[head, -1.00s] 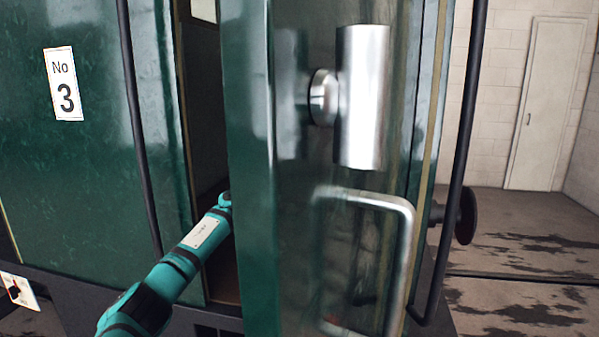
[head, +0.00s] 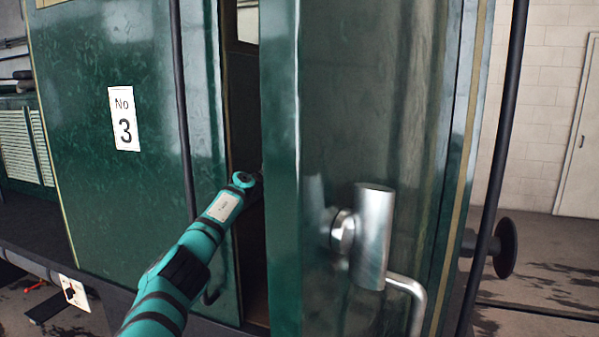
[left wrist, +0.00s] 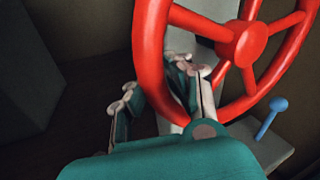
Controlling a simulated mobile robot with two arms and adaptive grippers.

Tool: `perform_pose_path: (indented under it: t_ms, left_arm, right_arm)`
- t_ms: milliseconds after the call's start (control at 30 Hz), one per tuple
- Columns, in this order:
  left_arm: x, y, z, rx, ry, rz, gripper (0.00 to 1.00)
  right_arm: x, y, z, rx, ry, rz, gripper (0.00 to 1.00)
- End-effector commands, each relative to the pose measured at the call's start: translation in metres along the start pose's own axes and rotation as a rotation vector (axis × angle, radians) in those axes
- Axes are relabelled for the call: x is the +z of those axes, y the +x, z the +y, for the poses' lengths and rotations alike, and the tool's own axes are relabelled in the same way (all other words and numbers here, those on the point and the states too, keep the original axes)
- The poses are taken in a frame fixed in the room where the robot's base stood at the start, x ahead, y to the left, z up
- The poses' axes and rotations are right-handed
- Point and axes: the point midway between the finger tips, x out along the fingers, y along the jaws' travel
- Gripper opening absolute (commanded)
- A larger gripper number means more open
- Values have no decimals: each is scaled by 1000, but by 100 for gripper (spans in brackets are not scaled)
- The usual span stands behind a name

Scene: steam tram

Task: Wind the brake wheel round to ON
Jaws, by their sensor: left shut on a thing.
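The red brake wheel (left wrist: 242,45) fills the upper right of the left wrist view, with its spokes, its hub and much of its rim showing. My left gripper (left wrist: 187,75) is shut on the left part of the rim, and its fingers partly cover the grip. The ON mark and any pointer do not show. In the head view my left arm reaches through the dark doorway (head: 245,110) of the green tram. The wheel and my left gripper are hidden inside there. My right gripper is in neither view.
A green door panel (head: 281,170) with a silver lock (head: 373,237) stands close in front, right of my left arm. A black handrail (head: 183,100) runs left of the doorway. A small blue-knobbed lever (left wrist: 278,105) stands close beside the wheel's lower right.

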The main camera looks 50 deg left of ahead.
Motion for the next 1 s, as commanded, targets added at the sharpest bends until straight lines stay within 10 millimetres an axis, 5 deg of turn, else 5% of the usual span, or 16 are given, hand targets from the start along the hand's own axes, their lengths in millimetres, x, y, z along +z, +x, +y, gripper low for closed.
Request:
perform_pose_path:
  t_ms: [300, 867, 900, 1000]
  left_arm:
    - [13, -2, 0, 15, 125, 49, 0]
    - [15, -2, 0, 18, 150, 56, 0]
    - [15, -2, 0, 18, 149, 56, 20]
    - [15, -2, 0, 18, 148, 55, 33]
  right_arm:
    - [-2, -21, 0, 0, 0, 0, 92]
    - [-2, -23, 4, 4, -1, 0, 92]
    - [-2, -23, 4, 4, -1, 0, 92]
    - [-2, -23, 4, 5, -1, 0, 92]
